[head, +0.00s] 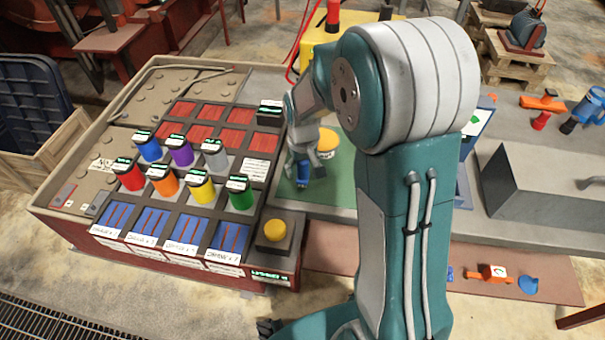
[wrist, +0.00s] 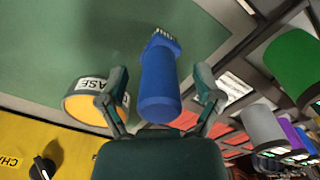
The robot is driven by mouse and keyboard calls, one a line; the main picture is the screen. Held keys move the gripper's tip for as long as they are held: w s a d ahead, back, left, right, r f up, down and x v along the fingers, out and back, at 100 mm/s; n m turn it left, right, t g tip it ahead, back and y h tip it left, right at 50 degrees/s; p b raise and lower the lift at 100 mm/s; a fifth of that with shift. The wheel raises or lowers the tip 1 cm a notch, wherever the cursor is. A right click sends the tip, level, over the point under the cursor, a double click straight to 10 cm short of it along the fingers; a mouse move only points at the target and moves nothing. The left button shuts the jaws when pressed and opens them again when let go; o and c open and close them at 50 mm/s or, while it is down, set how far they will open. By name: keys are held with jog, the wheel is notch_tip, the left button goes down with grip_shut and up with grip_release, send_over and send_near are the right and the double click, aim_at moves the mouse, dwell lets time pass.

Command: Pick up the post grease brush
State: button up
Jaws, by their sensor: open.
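The brush (wrist: 160,82) has a blue handle and pale bristles at its far end. In the wrist view it lies between the two fingers of my gripper (wrist: 161,78), with a gap on each side. My gripper is open and holds nothing. In the head view my gripper (head: 303,160) is over the green mat (head: 340,190), with a bit of blue, apparently the brush (head: 303,183), just below it. Most of the brush is hidden there by my gripper.
A round pot with a yellow-orange top (wrist: 88,112) and a partly hidden label ending in "ASE" stands close to my left finger. Several coloured cylinders, including a green one (head: 241,193), stand in the rack to the left. A grey block (head: 550,185) is at right.

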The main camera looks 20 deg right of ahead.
jog(key=shift+f, duration=0.25)
grip_shut()
jog(key=shift+r, duration=0.55)
notch_tip(320, 180, up, 2)
jog(key=shift+r, duration=0.25)
jog(key=s+r, duration=0.9)
jog(key=s, duration=0.5)
jog(key=shift+r, duration=0.25)
